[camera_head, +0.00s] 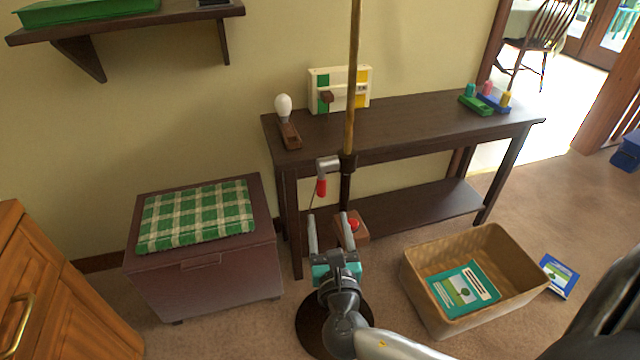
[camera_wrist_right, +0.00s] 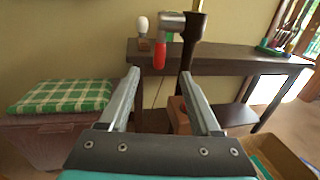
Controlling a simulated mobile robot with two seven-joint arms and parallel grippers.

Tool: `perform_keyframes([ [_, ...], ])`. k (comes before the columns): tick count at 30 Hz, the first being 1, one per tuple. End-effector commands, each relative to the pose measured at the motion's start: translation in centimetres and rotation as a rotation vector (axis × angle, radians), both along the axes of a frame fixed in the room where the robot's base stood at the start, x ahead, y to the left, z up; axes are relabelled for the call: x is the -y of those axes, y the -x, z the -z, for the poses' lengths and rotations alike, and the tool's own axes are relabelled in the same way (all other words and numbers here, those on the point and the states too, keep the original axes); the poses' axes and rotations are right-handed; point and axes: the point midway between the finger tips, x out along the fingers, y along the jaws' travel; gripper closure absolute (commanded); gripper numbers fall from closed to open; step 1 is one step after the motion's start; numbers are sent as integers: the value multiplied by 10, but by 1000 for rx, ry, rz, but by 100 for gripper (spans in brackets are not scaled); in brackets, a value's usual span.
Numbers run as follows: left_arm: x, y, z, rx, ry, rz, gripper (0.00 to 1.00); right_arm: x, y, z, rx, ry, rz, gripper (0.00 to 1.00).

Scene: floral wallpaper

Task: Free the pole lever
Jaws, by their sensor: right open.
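A brass pole (camera_head: 352,80) rises from a round dark base (camera_head: 310,325). A grey clamp (camera_head: 328,163) on its dark collar carries a lever with a red grip (camera_head: 321,187), hanging down; the grip also shows in the right wrist view (camera_wrist_right: 159,56). A thin cord hangs beside the lever. A wooden block with a red button (camera_head: 353,224) is at the pole below. My right gripper (camera_head: 328,216) is open and empty, its fingertips just below the red grip, apart from it. The grip shows between and beyond the fingers in the wrist view. My left gripper is out of view.
A dark console table (camera_head: 420,120) behind the pole holds a bulb lamp (camera_head: 285,115), a game box (camera_head: 325,90) and coloured pegs. A chest with a checked cushion (camera_head: 195,215) stands left. A wicker basket (camera_head: 440,325) with a book stands right. A blue book (camera_head: 559,276) lies beyond it.

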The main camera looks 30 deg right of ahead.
Motion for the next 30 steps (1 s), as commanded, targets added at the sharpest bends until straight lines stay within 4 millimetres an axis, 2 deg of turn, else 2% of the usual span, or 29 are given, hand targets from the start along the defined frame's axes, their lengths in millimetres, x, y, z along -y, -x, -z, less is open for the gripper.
perform_keyframes([
  [5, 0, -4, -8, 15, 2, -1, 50, 7, -14, -3, 8, 13, 2, 36],
  [8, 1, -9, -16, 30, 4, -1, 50, 13, -29, -3, 10, 12, 1, 36],
  [21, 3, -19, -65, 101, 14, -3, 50, 44, -95, -2, 7, 8, 2, 36],
  [30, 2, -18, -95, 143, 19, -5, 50, 58, -127, -1, 5, 8, 0, 36],
])
